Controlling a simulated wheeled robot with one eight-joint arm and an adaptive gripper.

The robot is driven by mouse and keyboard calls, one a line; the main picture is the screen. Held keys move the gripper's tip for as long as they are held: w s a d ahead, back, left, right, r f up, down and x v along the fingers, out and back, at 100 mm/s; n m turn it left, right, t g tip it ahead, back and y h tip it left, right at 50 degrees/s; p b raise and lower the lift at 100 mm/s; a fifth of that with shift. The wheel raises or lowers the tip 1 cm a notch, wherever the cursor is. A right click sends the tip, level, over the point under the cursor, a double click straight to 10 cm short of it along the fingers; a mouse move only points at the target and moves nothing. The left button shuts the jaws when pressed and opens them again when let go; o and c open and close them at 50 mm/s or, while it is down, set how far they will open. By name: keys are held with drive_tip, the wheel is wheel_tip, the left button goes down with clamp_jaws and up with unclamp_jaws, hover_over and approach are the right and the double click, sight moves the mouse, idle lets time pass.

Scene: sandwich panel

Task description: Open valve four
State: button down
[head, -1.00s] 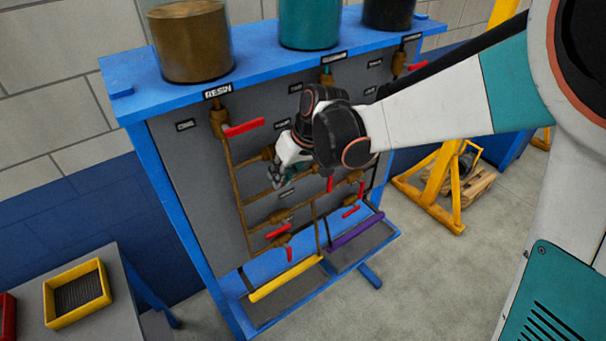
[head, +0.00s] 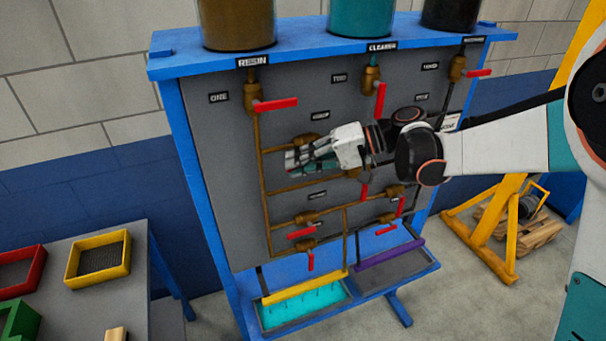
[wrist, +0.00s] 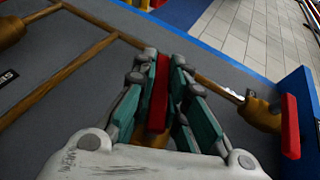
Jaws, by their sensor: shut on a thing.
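My gripper (head: 297,158) is at the middle left of the grey valve panel (head: 225,150), pointing left. In the wrist view its fingers (wrist: 158,65) are shut on a red valve handle (wrist: 158,92), with a brass body partly showing below it. In the head view a little of this red handle (head: 290,160) shows at the fingertips, and the hand hides most of the valve. The handle lies roughly level, along the gripper. The small label (head: 320,115) above it is too blurred to read surely.
Other red-handled valves sit close by, including one under the RESIN label (head: 276,105) and one under CLEANER (head: 380,100). Teal liquid lies in the left tray (head: 262,318) below a yellow bar (head: 305,287). The right tray (head: 425,262) looks dark. A side table holds coloured bins (head: 128,265).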

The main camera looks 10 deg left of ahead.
drive_tip(key=y+b, duration=0.1)
drive_tip(key=m+y+b, duration=0.1)
drive_tip(key=y+b, duration=0.1)
drive_tip(key=shift+a+r+g, duration=0.1)
drive_tip(key=shift+r+g, duration=0.3)
drive_tip(key=shift+r+m+y+b, duration=0.3)
drive_tip(key=shift+r+y+b, duration=0.05)
drive_tip(key=shift+y+b, duration=0.3)
drive_tip(key=shift+r, duration=0.1)
drive_tip(key=c, duration=1.6)
unclamp_jaws()
drive_tip(key=w+d, duration=0.2)
drive_tip(key=d, duration=0.9)
drive_tip(key=shift+w+d, duration=0.15)
drive_tip(key=shift+d, duration=0.25)
